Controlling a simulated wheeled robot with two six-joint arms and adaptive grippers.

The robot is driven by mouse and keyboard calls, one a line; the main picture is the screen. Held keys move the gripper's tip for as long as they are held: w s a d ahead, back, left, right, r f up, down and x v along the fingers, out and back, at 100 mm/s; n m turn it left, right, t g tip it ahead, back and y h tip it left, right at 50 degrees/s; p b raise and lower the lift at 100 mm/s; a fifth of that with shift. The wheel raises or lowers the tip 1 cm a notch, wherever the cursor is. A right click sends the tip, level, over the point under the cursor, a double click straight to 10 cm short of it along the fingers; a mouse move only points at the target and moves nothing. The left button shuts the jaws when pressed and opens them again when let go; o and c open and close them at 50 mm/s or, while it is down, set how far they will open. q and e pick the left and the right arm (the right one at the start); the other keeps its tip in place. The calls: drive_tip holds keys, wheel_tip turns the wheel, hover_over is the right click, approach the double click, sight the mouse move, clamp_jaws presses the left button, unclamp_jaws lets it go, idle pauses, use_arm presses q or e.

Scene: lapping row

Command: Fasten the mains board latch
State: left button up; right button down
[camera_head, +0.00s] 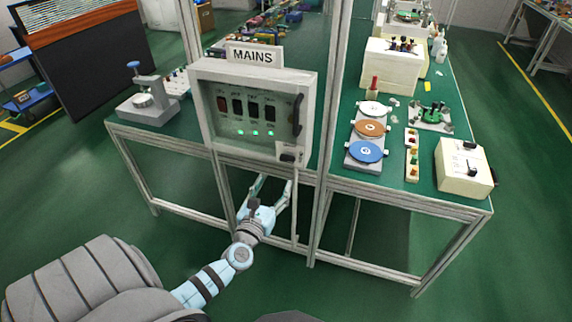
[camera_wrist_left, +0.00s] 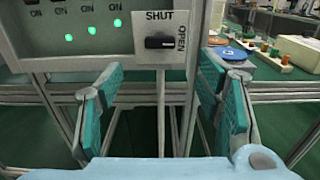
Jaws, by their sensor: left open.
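The grey mains board (camera_head: 260,74) stands upright on the bench frame under a MAINS sign. Its latch (camera_head: 288,157) is a small black handle on a light plate at the lower right corner. In the left wrist view the latch handle (camera_wrist_left: 160,42) lies level, in line with the OPEN label at its right; SHUT is printed above it. My left gripper (camera_head: 273,184) is below the latch, fingers pointing up towards the board. In the wrist view my left gripper (camera_wrist_left: 160,105) has its teal fingers spread wide, with nothing between them. My right gripper is not in view.
A thin grey post (camera_head: 295,215) runs down below the latch. A bench upright (camera_head: 325,140) stands just right of the board. Coloured discs (camera_head: 368,128) and a cream box (camera_head: 465,166) sit on the right bench. A dial gauge stand (camera_head: 146,98) is at left.

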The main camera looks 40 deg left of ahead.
sight(286, 161)
use_arm(q)
drive_tip(key=b+x, duration=0.2)
drive_tip(key=x, duration=0.8)
drive_tip(key=shift+w+a+f, duration=0.1)
drive_tip(key=shift+w+f, duration=0.1)
drive_tip(key=shift+w+a+r, duration=0.1)
drive_tip(key=shift+w, duration=0.25)
